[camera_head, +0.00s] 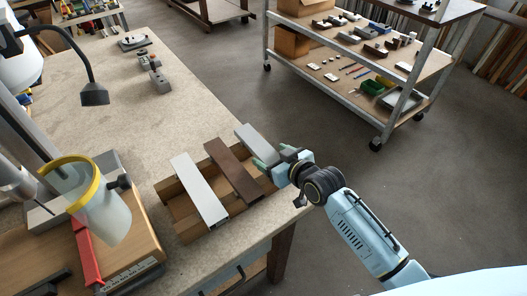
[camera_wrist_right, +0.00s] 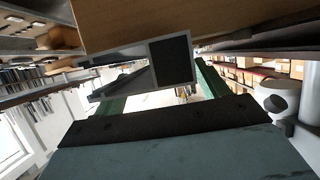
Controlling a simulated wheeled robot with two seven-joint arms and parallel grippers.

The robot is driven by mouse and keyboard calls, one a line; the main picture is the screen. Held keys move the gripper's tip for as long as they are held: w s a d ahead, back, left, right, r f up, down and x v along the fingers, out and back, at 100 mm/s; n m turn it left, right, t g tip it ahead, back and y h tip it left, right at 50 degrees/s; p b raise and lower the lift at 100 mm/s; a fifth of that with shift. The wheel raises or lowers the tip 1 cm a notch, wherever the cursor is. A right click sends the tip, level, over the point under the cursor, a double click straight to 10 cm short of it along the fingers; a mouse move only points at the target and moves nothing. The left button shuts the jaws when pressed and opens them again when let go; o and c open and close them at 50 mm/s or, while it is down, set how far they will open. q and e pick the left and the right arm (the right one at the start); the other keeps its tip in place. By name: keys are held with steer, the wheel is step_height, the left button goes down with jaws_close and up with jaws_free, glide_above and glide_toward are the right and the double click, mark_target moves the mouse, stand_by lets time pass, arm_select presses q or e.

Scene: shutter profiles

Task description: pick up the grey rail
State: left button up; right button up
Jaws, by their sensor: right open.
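The grey rail (camera_head: 254,142) lies across a wooden cradle (camera_head: 187,216) on the workbench, the farthest right of three rails. My right gripper (camera_head: 269,161) is at the rail's near right end, with green fingers open around or beside it. In the right wrist view, the rail's hollow end (camera_wrist_right: 171,60), with a dark square opening, shows close up between the spread fingers of the gripper (camera_wrist_right: 165,85). I cannot tell whether the fingers touch it. My left gripper is not in view.
A brown rail (camera_head: 234,172) and a whitish rail (camera_head: 198,190) lie beside the grey one. A yellow-rimmed clear visor (camera_head: 103,208) and a red part (camera_head: 86,254) are at the left. The bench's middle is clear. A shelf cart (camera_head: 345,45) stands beyond.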

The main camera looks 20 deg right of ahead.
steer(key=shift+x, duration=1.35)
steer(key=shift+c, duration=0.2)
steer(key=c, duration=1.1)
steer(key=shift+o, duration=0.2)
step_height(320, 180, up, 10)
steer(key=shift+m+h, duration=0.7)
steer(key=shift+h, duration=0.1)
steer(key=s+b, duration=0.1)
steer(key=s+f+b, duration=0.1)
steer(key=s, duration=0.1)
steer(key=s+d+f+b, duration=0.1)
steer(key=s, duration=0.1)
steer(key=shift+s+b, duration=0.1)
steer(key=shift+b, duration=0.3)
steer(key=s+d+m+h+b, duration=0.2)
steer(key=s+d+h+b, duration=0.1)
steer(key=s+d, duration=0.15)
step_height(320, 180, up, 2)
steer(key=n+y+p, duration=0.3)
steer(key=y+p, duration=0.2)
steer(key=p, duration=0.3)
glide_above(268, 154)
